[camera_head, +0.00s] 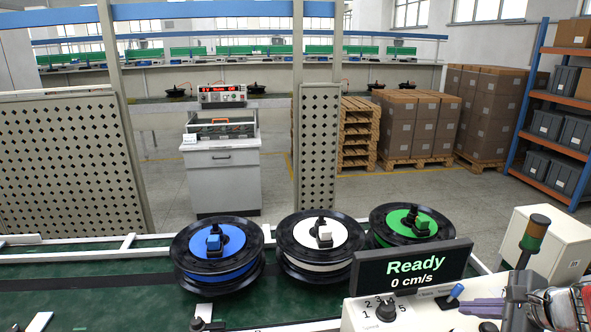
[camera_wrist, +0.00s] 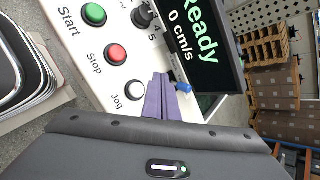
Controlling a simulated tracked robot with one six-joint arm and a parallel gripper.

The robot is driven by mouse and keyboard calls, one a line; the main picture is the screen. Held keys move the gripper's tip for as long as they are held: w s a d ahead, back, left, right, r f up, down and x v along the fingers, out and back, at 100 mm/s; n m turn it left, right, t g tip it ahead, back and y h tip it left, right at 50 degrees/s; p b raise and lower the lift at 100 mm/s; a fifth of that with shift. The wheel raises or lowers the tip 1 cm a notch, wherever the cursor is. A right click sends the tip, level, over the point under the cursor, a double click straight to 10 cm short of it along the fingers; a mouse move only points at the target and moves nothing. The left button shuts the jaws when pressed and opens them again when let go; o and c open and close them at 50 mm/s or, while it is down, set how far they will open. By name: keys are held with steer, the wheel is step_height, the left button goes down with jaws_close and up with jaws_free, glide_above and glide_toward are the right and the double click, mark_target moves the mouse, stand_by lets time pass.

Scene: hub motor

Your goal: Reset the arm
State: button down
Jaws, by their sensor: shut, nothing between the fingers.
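My gripper (camera_head: 466,307) is at the lower right of the head view, over the right part of the control panel (camera_head: 357,316). In the wrist view its two purple fingers (camera_wrist: 161,77) are pressed together with nothing between them. They point toward the panel, near the blue-tipped lever (camera_wrist: 183,87) and the white Jog button (camera_wrist: 135,92). I cannot tell whether the fingers touch the panel. The lever's blue tip (camera_head: 456,291) also shows in the head view, just above the fingers.
The display (camera_head: 412,268) reads "Ready, 0 cm/s". Blue (camera_head: 217,255), white (camera_head: 316,247) and green (camera_head: 411,225) hub motors stand on the green conveyor. The green Start (camera_wrist: 94,14) and red Stop (camera_wrist: 116,54) buttons are close to my gripper. A signal lamp (camera_head: 536,232) stands at the right.

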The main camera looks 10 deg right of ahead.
steer(key=s+a+r+n+g+h, duration=0.1)
steer(key=s+a+n, duration=0.3)
steer(key=a+n, duration=0.8)
steer(key=s+a+r+n+g+h, duration=0.1)
steer(key=s+a+n, duration=0.4)
steer(key=a+n, duration=0.6)
steer(key=a+r+g, duration=0.1)
steer(key=a, duration=0.3)
steer(key=shift+r+n, duration=0.4)
steer(key=shift+d, duration=0.1)
